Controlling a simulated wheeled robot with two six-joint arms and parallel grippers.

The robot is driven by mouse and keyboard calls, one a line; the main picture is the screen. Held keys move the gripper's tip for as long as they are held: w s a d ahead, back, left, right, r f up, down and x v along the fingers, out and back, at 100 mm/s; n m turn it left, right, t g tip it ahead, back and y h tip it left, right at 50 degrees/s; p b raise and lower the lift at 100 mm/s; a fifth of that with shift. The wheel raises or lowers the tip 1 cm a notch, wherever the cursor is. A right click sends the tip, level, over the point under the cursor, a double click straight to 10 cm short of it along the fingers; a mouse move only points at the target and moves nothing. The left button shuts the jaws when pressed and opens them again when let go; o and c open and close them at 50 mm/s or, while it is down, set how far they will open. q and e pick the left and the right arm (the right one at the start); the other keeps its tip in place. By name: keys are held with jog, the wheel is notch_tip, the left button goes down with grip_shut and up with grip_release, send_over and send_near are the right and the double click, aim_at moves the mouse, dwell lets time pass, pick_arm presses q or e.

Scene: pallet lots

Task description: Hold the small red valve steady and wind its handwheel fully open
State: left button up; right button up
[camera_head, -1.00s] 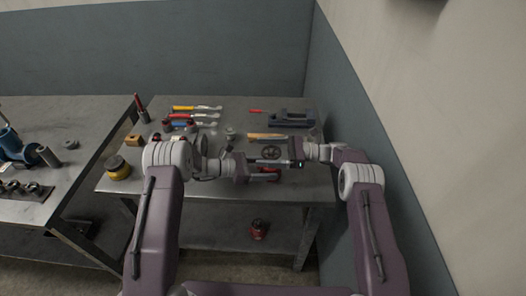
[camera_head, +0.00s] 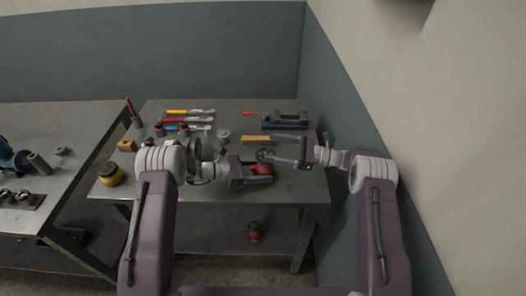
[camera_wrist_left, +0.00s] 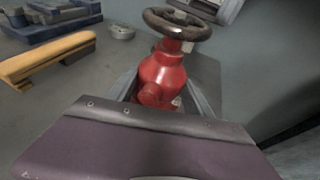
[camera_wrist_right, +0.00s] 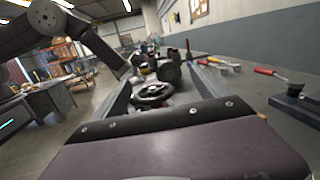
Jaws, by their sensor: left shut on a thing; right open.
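The small red valve (camera_head: 262,170) stands at the front right of the workbench, with its dark round handwheel (camera_head: 264,154) on top. My left gripper (camera_head: 256,178) is shut on the valve body from the left. In the left wrist view the red body (camera_wrist_left: 165,72) sits between the fingers, with the handwheel (camera_wrist_left: 177,24) above them. My right gripper (camera_head: 274,160) is open, reaching in from the right at the handwheel. In the right wrist view the handwheel (camera_wrist_right: 153,92) shows between the spread fingers; I cannot tell whether they touch it.
A wooden-handled tool (camera_head: 258,140) and a dark vise-like block (camera_head: 286,121) lie behind the valve. Several coloured-handle tools (camera_head: 188,120) lie at the back left. A yellow-and-black round item (camera_head: 110,175) stands at the front left. A red object (camera_head: 254,232) is on the lower shelf.

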aim_at(258, 150)
jog(key=shift+s+a+r+m+t, duration=0.1)
jog(key=shift+m+t, duration=0.2)
jog(key=shift+t, duration=0.2)
jog(key=shift+s+a+r+m+t, duration=0.1)
jog(key=shift+m+t, duration=0.2)
jog(key=shift+t, duration=0.2)
jog(key=shift+s+f+m+t+h, duration=0.15)
jog(key=shift+s+m+t+h, duration=0.05)
jog(key=shift+m+t+h, duration=0.35)
jog(key=a, duration=0.2)
jog(key=a+f+m+t+h, duration=0.1)
jog(key=w+a+t+h, duration=0.1)
jog(key=a, duration=0.1)
jog(key=shift+w+a+f+m, duration=0.1)
jog(key=shift+a+f+m, duration=0.25)
jog(key=shift+f, duration=0.05)
jog(key=c, duration=1.4)
jog(key=shift+o, duration=0.2)
